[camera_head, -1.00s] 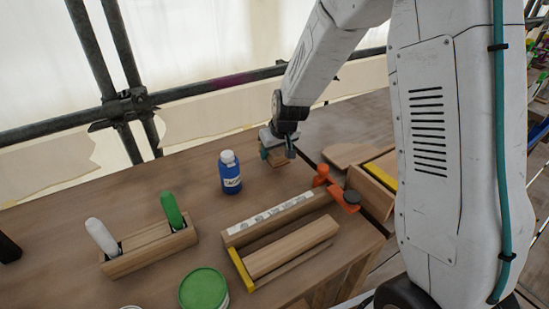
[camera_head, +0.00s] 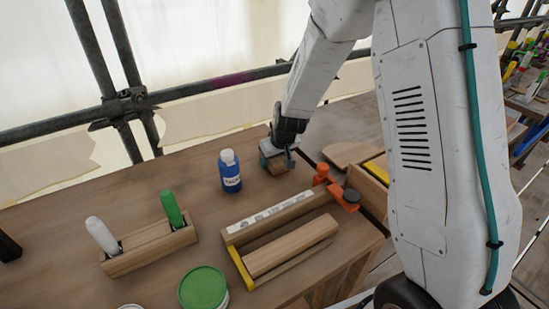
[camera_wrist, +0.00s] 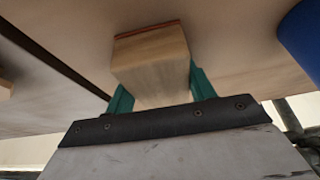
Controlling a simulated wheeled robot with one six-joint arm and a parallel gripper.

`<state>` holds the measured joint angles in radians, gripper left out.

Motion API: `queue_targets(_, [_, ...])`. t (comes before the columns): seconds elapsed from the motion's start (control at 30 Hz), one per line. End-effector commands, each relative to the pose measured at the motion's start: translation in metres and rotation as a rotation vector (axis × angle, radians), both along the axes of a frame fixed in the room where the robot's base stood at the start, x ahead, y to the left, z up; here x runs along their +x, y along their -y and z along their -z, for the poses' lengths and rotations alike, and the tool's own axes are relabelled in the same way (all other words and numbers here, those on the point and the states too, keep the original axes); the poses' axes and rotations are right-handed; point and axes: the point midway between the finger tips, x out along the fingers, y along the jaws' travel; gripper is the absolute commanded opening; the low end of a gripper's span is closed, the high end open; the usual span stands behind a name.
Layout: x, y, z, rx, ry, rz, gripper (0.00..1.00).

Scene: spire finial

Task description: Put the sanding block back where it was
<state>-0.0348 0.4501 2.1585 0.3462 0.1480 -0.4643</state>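The sanding block (camera_head: 278,166) is a small pale wooden block, with a thin reddish layer along one edge in the wrist view (camera_wrist: 152,62). It is at the back of the wooden table, right of the blue bottle. My gripper (camera_head: 277,157) has its teal fingers (camera_wrist: 160,88) on both sides of the block and is shut on it. The block is at or just above the table top; I cannot tell whether it touches.
The blue bottle (camera_head: 230,172) stands close left of the gripper. An orange clamp (camera_head: 343,196) and a wooden jig with a yellow strip (camera_head: 238,268) are in front. A two-slot wooden holder (camera_head: 150,250) and a green-lidded tub (camera_head: 204,289) are front left. The table between bottle and holder is clear.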

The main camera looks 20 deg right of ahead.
Motion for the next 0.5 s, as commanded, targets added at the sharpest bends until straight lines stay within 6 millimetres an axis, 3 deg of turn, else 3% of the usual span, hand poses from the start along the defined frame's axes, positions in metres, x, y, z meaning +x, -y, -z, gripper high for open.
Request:
queue_targets(0.03, [-0.0014, 0.0001, 0.0028, -0.001, -0.005, 0.000, 0.68])
queue_targets(0.07, [-0.0016, 0.0001, 0.0029, 0.000, -0.006, 0.001, 0.76])
queue_targets(0.5, [-0.0036, -0.0049, 0.0049, 0.001, -0.012, -0.007, 0.76])
